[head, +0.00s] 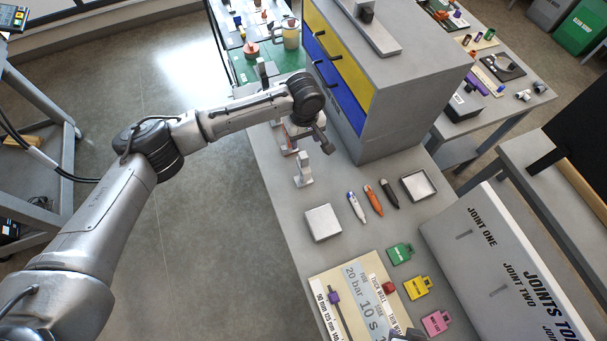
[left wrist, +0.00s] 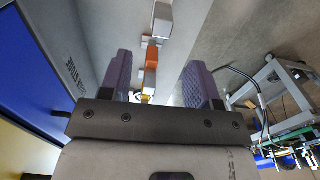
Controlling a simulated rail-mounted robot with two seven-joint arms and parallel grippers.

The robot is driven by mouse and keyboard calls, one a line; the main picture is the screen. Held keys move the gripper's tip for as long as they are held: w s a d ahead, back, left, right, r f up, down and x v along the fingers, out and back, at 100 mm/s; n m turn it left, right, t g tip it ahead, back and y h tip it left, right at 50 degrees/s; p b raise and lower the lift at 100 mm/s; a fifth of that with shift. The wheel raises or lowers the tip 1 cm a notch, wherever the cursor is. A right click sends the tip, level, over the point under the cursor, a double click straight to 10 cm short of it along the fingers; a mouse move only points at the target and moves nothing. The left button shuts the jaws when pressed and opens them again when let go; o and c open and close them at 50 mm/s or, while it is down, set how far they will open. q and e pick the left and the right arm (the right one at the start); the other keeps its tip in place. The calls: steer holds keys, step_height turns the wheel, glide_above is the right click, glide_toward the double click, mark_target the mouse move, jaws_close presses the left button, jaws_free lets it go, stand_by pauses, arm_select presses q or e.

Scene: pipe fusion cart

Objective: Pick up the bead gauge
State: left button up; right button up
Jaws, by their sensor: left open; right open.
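My left gripper (head: 308,135) is over the bench beside the drawer cabinet, pointing down. In the left wrist view its two purple-grey fingers (left wrist: 160,82) are apart. A small grey piece with an orange top (left wrist: 152,58) shows between them, apart from both fingers; its lower part is hidden by the gripper body. In the head view a red-and-grey piece (head: 288,147) stands just below the gripper, with a grey upright piece (head: 303,171) nearer. No label shows which of these is the bead gauge.
The grey cabinet (head: 420,70) with blue and yellow drawers stands close right of the gripper. Nearer lie a square grey block (head: 322,222), several markers (head: 373,200), an open tray (head: 418,186) and coloured tags (head: 400,253). A sloped board (head: 490,260) stands at right.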

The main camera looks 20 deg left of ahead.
mark_target(304, 155)
arm_select(q)
step_height(304, 155, down, 6)
steer(key=shift+f, duration=0.15)
steer(key=shift+s+f+p, duration=0.15)
steer(key=shift+f+p, duration=0.15)
steer(key=shift+f, duration=2.35)
jaws_close()
